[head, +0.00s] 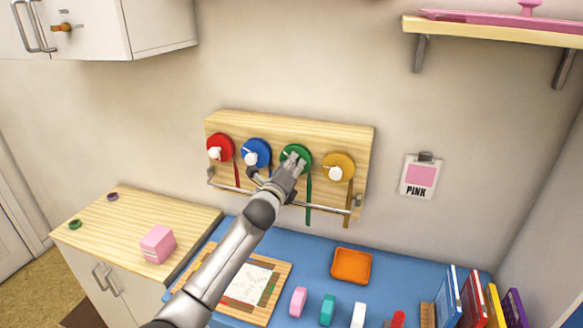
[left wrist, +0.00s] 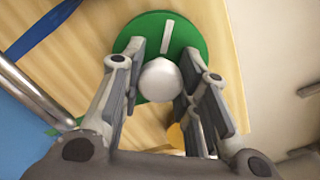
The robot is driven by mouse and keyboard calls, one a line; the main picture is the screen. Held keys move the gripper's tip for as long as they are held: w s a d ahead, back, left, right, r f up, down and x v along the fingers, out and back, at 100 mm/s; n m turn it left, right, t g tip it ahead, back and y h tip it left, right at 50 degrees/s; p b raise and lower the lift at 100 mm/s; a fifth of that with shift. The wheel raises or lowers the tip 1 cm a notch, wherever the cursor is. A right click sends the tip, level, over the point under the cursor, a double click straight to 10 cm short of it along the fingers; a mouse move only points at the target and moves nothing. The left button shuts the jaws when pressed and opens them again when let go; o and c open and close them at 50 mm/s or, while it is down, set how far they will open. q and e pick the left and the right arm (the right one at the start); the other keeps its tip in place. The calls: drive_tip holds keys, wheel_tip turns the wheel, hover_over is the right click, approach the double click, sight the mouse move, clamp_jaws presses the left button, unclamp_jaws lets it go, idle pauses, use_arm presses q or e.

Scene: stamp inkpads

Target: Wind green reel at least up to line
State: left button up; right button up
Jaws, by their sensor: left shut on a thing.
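The green reel (head: 298,148) is third from the left on a wooden wall board (head: 350,135). My left gripper (head: 294,161) is at the reel's front and covers part of it. In the left wrist view the green reel (left wrist: 150,27) has a white stripe (left wrist: 167,37) and a white knob (left wrist: 160,80). My left gripper's fingers are on either side of the knob, shut on it. A green ribbon (head: 308,195) hangs from the reel past a metal bar (head: 328,207). I cannot make out a line mark on the ribbon. My right gripper is not in view.
Red (head: 227,145), blue (head: 257,147) and yellow (head: 341,160) reels share the board, close beside the arm. Below, a blue table (head: 390,270) holds an orange tray (head: 351,265), stamps and books. A shelf (head: 490,32) juts out at upper right.

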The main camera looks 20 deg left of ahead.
use_arm(q)
drive_tip(key=n, duration=0.6)
drive_tip(key=shift+f+n, duration=0.1)
drive_tip(key=shift+n, duration=0.2)
drive_tip(key=n, duration=0.6)
drive_tip(key=shift+b, duration=0.35)
drive_tip(key=n, duration=0.6)
drive_tip(key=shift+n, duration=0.4)
drive_tip(key=n, duration=0.5)
drive_tip(key=shift+f, duration=0.1)
drive_tip(key=shift+n, duration=0.4)
drive_tip(key=o, duration=0.8)
drive_tip(key=shift+c, duration=0.2)
drive_tip(key=shift+o, duration=1.4)
